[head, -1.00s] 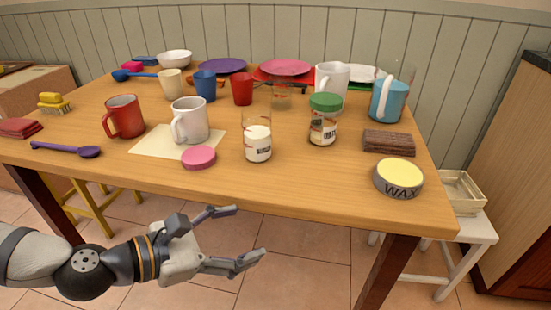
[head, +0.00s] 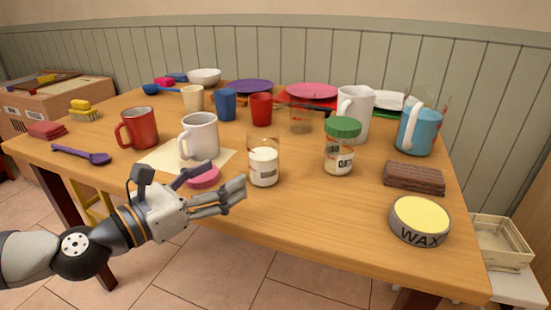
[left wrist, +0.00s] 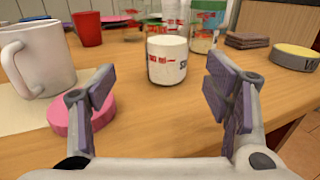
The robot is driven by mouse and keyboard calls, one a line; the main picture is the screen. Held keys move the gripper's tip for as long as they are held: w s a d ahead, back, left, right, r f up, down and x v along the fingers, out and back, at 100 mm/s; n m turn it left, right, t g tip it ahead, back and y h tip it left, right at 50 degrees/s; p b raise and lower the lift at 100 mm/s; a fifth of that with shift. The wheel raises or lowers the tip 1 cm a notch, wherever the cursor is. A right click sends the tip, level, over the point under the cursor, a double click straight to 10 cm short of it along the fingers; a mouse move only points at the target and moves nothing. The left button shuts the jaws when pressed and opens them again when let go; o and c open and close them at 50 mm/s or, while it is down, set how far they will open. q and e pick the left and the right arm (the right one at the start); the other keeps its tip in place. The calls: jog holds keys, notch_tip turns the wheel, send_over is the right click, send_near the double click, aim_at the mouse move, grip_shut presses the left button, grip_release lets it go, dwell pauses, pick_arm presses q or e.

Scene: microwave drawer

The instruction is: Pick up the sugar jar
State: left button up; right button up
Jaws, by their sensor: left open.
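The sugar jar (head: 264,164) is a clear glass jar, partly filled with white, with a dark-printed label. It stands upright and open on the table's front part. A round pink lid (head: 203,177) lies to its left, partly behind my gripper. My left gripper (head: 225,178) is open and empty at the table's front edge, left of the jar and apart from it. In the left wrist view the jar (left wrist: 167,60) stands ahead, between the two spread fingers. The pink lid (left wrist: 60,116) is there beside and behind the left finger. My right gripper is not in view.
A white mug (head: 199,137) stands on a paper sheet behind the pink lid. A green-lidded oats jar (head: 340,148) stands right of the sugar jar. A wax tin (head: 420,220) and brown stack (head: 414,177) are farther right. The wood between sugar jar and wax tin is clear.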

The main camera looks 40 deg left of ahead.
aim_at(250, 162)
pick_arm(q)
jog(key=w, duration=0.3)
jog(key=w+d, duration=0.1)
jog(key=w, duration=0.1)
jog(key=shift+w, duration=0.2)
jog(key=w, duration=0.2)
jog(key=w+d, duration=0.1)
jog(key=w, duration=0.2)
jog(key=shift+w+d+r, duration=0.1)
jog(key=shift+d, duration=0.1)
jog(key=c, duration=1.4)
